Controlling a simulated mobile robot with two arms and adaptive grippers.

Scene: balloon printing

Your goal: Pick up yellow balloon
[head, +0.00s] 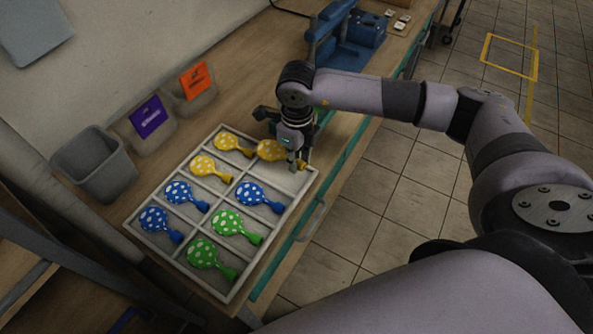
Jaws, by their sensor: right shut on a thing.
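In the head view, a yellow balloon with pale dots (271,150) is at the far right corner of the white compartment tray (234,294). My right gripper (295,163) points down from above and is shut on this balloon near its neck. The fingers hide part of the balloon, and I cannot tell whether it is lifted off the tray. Two more yellow balloons lie in the tray, one at the far left (231,143) and one nearer (209,168). My left gripper is out of view.
Blue balloons (258,195) and green balloons (229,221) fill other tray compartments. A grey bin (100,165), a purple-labelled bin (150,121) and an orange-labelled bin (196,85) stand along the wall. A blue machine (345,42) stands at the far end of the table.

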